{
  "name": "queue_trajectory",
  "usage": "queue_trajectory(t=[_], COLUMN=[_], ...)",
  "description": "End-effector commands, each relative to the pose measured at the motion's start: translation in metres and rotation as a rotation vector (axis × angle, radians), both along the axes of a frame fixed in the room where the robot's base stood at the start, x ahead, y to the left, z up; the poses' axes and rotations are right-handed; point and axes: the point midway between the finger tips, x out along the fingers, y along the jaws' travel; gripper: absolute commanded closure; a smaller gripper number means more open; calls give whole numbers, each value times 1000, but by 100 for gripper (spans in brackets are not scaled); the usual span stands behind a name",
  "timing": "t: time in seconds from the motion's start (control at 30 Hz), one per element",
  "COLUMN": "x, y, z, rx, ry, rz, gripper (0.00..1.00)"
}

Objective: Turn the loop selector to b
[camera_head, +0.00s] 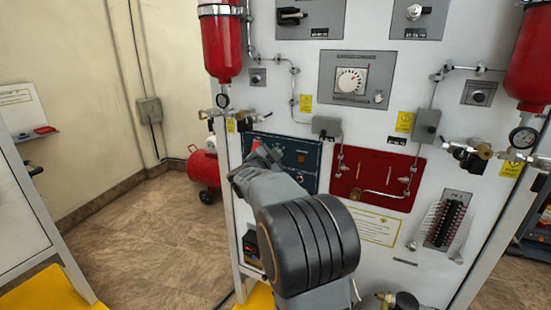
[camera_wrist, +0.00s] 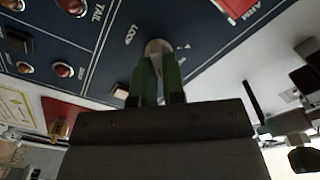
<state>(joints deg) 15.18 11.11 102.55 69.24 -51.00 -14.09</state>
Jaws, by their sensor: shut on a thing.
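The loop selector (camera_wrist: 158,46) is a round grey knob on a dark blue panel, beside the lettering "LOOP", in the wrist view. The green fingers of my gripper (camera_wrist: 158,72) are shut on it and cover its lower part. The position its pointer shows cannot be read. In the head view my gripper (camera_head: 243,172) is at the left part of the dark blue panel (camera_head: 286,152), and it hides the selector.
A red part (camera_wrist: 234,8) marked "ARM" and several red indicators, one of them here (camera_wrist: 72,6), are on the same panel. A red panel (camera_head: 376,180) with pipes is to its right. A red tank (camera_head: 204,168) stands on the floor at left, with open floor before it.

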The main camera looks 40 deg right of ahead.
Motion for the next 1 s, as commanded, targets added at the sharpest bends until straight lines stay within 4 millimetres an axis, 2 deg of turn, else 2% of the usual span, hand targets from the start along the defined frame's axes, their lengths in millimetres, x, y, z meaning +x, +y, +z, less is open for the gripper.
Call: queue_trajectory(t=[0.5,0.53,0.8,1.0], x=[0,0,0,0], y=[0,0,0,0], z=[1,1,0,0], rx=[8,8,8,9], ry=[-18,-18,-17,-16], rz=[1,1,1,0], gripper=[100,89,64,64])
